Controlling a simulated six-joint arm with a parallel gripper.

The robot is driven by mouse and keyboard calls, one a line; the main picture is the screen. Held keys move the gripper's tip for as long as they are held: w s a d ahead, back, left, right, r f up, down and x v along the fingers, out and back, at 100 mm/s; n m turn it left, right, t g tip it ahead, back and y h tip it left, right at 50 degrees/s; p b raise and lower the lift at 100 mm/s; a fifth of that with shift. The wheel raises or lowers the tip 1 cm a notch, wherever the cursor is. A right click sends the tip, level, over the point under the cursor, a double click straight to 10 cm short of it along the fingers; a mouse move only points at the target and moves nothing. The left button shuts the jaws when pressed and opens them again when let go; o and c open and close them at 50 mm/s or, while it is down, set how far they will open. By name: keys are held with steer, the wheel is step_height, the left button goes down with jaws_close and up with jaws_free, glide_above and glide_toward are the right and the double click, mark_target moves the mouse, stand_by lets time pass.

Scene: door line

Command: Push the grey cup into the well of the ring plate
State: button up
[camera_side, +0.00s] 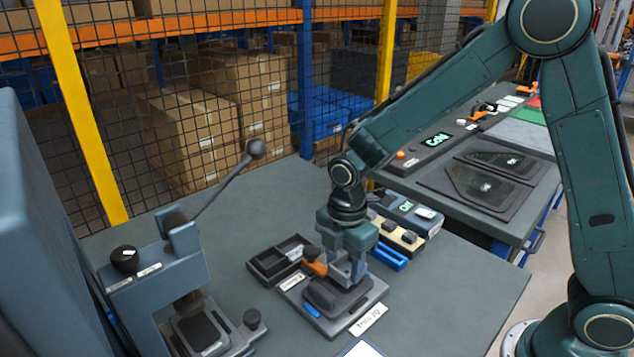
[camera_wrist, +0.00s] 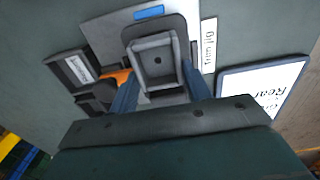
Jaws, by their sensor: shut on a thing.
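The grey cup (camera_wrist: 156,55) is an open, rounded box with a small dark hole in its floor; in the side view it shows as a dark grey block (camera_side: 319,293). The ring plate (camera_wrist: 137,32) is a dark rounded plate around the cup, on the light grey trim jig; it also shows in the side view (camera_side: 350,300). My gripper (camera_side: 345,279) points down over the plate, its fingers shut on the cup's near end in the wrist view. The cup is at the plate's opening; how deep it sits I cannot tell. The fingers hide part of the well.
An orange clamp part (camera_side: 315,262) stands close beside my fingers. A dark divided tray (camera_side: 272,262) lies behind the jig, and a blue-grey lever press (camera_side: 165,270) stands at left. A white card (camera_wrist: 262,88) lies near the jig. The bench at front right is clear.

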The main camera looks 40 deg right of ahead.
steer(key=shift+f, duration=0.95)
stand_by(1.6)
